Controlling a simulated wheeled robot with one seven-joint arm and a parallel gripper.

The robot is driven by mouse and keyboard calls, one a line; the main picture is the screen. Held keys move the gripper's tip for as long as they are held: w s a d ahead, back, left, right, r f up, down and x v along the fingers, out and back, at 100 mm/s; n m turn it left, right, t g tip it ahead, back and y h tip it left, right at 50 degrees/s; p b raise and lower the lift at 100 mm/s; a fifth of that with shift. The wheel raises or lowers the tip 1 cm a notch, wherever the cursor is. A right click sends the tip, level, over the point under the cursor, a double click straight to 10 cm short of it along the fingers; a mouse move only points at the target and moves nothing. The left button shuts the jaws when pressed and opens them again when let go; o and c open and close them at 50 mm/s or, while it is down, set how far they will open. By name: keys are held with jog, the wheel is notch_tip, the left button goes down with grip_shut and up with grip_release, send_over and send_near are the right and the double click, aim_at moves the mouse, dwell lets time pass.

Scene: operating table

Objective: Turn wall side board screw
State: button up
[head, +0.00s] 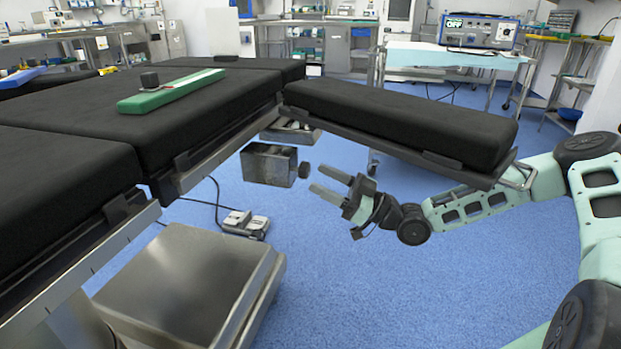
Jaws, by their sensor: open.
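The padded black side board (400,118) sticks out to the right from the operating table (200,115). Below where it joins the table hangs a dark metal block (267,165). A small black knob (304,170), which looks like the screw, is at the right end of this block. My gripper (316,180) is below the side board, pointing left. Its two grey fingers are apart with nothing between them. The fingertips are close to the knob in the picture, a little right of and below it; whether they touch cannot be told.
A draped cart (455,58) stands behind the side board.

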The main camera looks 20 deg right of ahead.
aim_at(308, 173)
jog(key=shift+b+x, duration=0.3)
jog(key=shift+x, duration=1.7)
jog(key=c, duration=1)
jog(key=shift+r+m+p, duration=0.1)
jog(key=shift+m+p, duration=0.2)
jog(key=shift+p, duration=0.05)
jog(key=m+t+h+p, duration=0.1)
jog(key=m+p, duration=0.1)
jog(key=m, duration=0.1)
jog(key=shift+s+r+m+t, duration=0.1)
jog(key=shift+m+t, duration=0.3)
jog(key=shift+s+m+t+h+p, duration=0.1)
jog(key=shift+m+t+h+p, duration=0.4)
jog(key=shift+m+h+p, duration=0.8)
jog(key=shift+m+t+h+p, duration=0.3)
jog(key=shift+m+t+p, duration=0.35)
jog(key=shift+m, duration=1.25)
jog(key=shift+f, duration=0.2)
